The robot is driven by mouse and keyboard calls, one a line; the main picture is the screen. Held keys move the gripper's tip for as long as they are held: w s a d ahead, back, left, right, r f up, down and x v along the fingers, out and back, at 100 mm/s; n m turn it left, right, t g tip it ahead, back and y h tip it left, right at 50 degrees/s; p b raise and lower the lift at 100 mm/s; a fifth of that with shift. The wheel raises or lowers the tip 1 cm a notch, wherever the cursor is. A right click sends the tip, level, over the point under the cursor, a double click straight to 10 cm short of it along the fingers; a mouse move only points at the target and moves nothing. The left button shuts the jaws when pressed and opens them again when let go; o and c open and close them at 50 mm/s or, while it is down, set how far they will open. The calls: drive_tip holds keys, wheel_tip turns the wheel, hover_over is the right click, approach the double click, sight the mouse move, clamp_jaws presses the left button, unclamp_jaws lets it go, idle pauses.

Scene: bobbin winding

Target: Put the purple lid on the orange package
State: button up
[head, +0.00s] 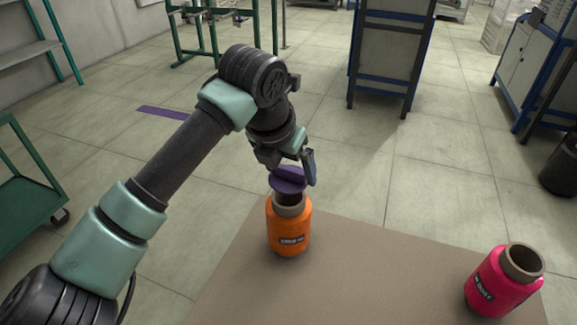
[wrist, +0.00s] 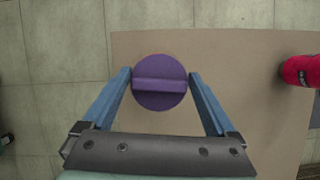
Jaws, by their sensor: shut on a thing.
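The purple lid (head: 287,184) is round with a raised bar across its top. My gripper (head: 293,172) is shut on this bar. In the wrist view, the lid (wrist: 160,97) sits between the two blue fingers of my gripper (wrist: 160,77), one at each end of the bar. The orange package (head: 287,232) is an upright spool with a brown tube top, standing on the brown table. The lid is right over the tube top, and part of the tube's opening shows below it. In the wrist view the lid hides the orange package.
A pink package (head: 503,285) with an open brown tube stands on the brown table (head: 380,270) at the right. It also shows at the right edge of the wrist view (wrist: 302,71). The tabletop between the two packages is clear.

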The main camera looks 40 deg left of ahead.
sight(287, 180)
drive_tip(key=shift+f, duration=0.15)
drive_tip(key=shift+f+b, duration=1.25)
drive_tip(key=shift+f, duration=0.75)
drive_tip(key=o, duration=1)
drive_tip(key=shift+c, duration=0.2)
drive_tip(key=shift+r, duration=0.1)
